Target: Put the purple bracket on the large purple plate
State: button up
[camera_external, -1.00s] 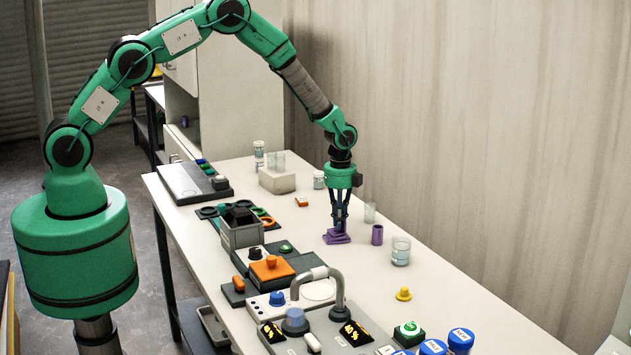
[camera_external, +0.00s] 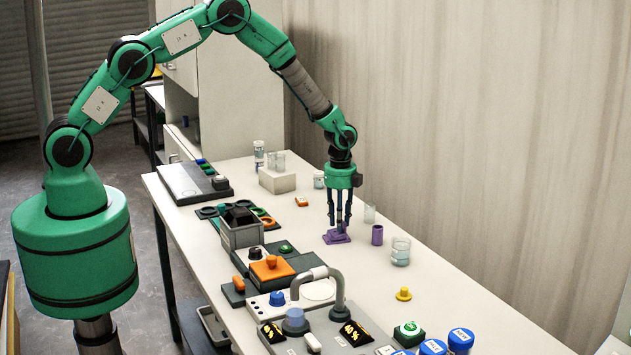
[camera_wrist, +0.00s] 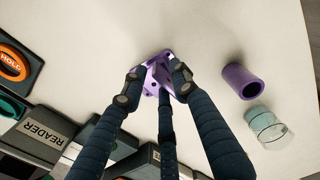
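Purple flat pieces, with the purple bracket (camera_wrist: 157,72) among them, lie on the white table directly under my gripper (camera_external: 340,226). They also show in the external view as a low purple shape (camera_external: 335,238). In the wrist view the purple has small holes and lies between my fingertips. I cannot clearly tell the bracket's outline from that of the large purple plate. My gripper points straight down, its fingers spread to either side of the purple. It looks open, with the fingers partly hiding the purple pieces.
A purple cylinder (camera_external: 377,234) stands just right of my gripper, with a glass beaker (camera_external: 400,251) beyond it and a clear glass (camera_external: 370,212) behind. A grey bin (camera_external: 241,234) and an orange-topped block (camera_external: 271,268) are at left. The table nearer the yellow piece (camera_external: 403,294) is mostly clear.

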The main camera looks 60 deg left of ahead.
notch_tip(320, 180, up, 12)
dwell(0.6)
jog(key=shift+r, duration=0.1)
dwell(0.4)
jog(key=s+a+r+n+t, duration=0.1)
jog(key=s+r+n, duration=0.2)
jog(key=s+r, duration=0.5)
jog(key=s+a+r+n+t, duration=0.15)
jog(key=s+r, duration=0.25)
jog(key=r, duration=0.8)
jog(key=s+a+r+n, duration=0.1)
jog(key=s+r+n, duration=0.4)
jog(key=r, duration=0.5)
jog(key=s+a+r+n+t, duration=0.1)
jog(key=s+r+n, duration=0.1)
jog(key=s, duration=0.8)
jog(key=s+r+n+t, duration=0.1)
jog(key=s+r+n, duration=0.2)
jog(key=s, duration=0.8)
jog(key=s+a+r+n+t, duration=0.1)
jog(key=s+r+n, duration=0.1)
jog(key=s, duration=0.8)
jog(key=shift+s+a+r+n, duration=0.15)
jog(key=shift+s+a+n, duration=0.2)
jog(key=shift+n, duration=0.4)
jog(key=shift+b, duration=0.3)
